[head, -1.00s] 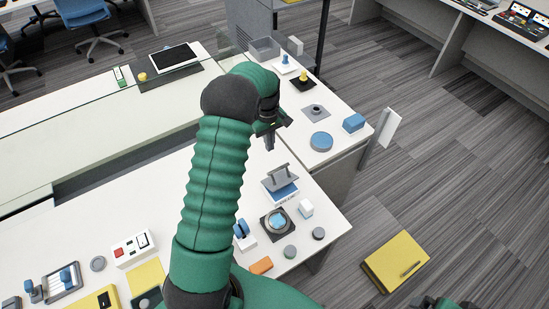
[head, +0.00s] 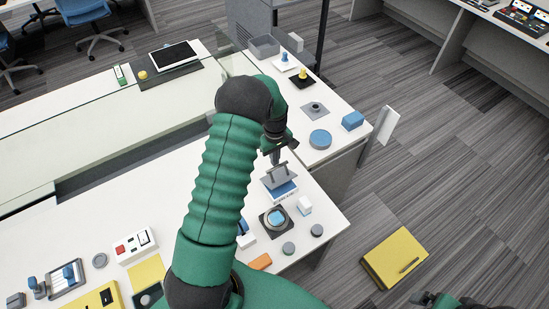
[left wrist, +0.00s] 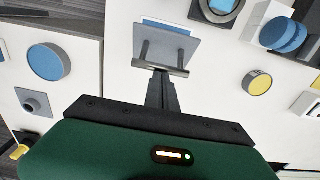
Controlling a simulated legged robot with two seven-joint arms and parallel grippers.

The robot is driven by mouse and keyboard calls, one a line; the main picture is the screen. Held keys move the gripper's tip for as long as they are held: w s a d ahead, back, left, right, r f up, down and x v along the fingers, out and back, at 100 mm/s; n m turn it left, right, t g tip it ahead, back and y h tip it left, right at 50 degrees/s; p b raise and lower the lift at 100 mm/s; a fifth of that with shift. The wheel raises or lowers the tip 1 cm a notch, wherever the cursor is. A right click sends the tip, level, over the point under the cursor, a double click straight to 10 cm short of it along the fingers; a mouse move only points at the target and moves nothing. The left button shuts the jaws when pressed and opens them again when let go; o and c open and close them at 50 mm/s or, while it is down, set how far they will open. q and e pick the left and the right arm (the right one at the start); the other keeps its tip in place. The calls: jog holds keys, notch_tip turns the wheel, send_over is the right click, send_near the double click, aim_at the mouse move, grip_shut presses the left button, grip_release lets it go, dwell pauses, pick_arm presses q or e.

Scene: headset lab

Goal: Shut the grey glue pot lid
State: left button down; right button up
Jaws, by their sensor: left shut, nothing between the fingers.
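The grey glue pot lid (head: 277,177) stands tilted open above a pot with a blue inside (head: 285,190) and a white front edge with lettering. In the left wrist view the lid (left wrist: 180,48) is a grey plate with two posts and a crossbar handle, with some blue behind it. My left gripper (head: 275,157) is shut and empty, just behind the lid's upper edge. In the left wrist view its fingertips (left wrist: 161,78) are close to the crossbar; I cannot tell whether they touch it. A dark part of my right gripper (head: 440,300) shows at the bottom right edge.
A round dark-based pot with a blue centre (head: 277,218) and a white block (head: 305,206) stand in front of the lid. A glass screen (head: 110,120) stands at left.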

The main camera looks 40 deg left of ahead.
pick_arm(q)
jog(key=shift+s+d+y, duration=0.1)
jog(key=shift+d+y, duration=0.3)
jog(key=shift+y, duration=0.1)
